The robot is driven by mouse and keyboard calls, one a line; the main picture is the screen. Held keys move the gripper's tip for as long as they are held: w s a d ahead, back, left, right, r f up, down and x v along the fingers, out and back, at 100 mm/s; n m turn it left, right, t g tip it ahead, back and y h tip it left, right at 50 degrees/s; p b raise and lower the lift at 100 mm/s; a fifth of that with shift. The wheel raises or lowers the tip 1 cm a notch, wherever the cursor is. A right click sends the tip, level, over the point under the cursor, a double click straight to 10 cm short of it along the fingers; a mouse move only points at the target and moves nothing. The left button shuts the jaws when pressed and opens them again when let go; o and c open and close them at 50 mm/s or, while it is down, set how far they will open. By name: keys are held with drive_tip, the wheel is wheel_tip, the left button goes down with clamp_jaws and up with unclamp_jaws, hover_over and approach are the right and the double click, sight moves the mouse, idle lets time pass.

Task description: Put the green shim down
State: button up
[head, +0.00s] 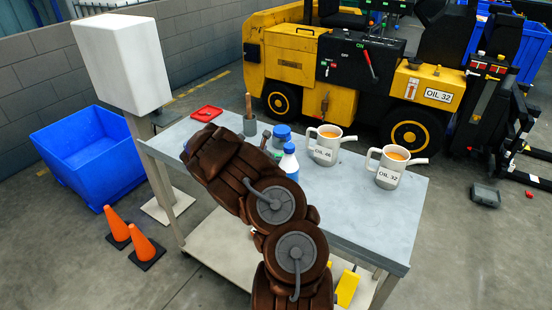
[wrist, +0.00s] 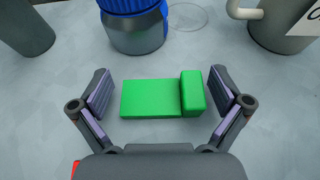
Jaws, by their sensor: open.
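The green shim (wrist: 150,98) is a bright green block with a raised end on its right, seen in the wrist view. It appears to lie on the grey tabletop (wrist: 60,120). My gripper (wrist: 160,96) is open around the shim, one finger pad at each end, with a visible gap on both sides.
A blue-lidded jar (wrist: 136,30) stands just beyond the shim. A grey cup (wrist: 24,28) is at far left and an oil jug (wrist: 280,28) at far right.

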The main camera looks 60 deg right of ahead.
drive_tip(key=c, duration=1.2)
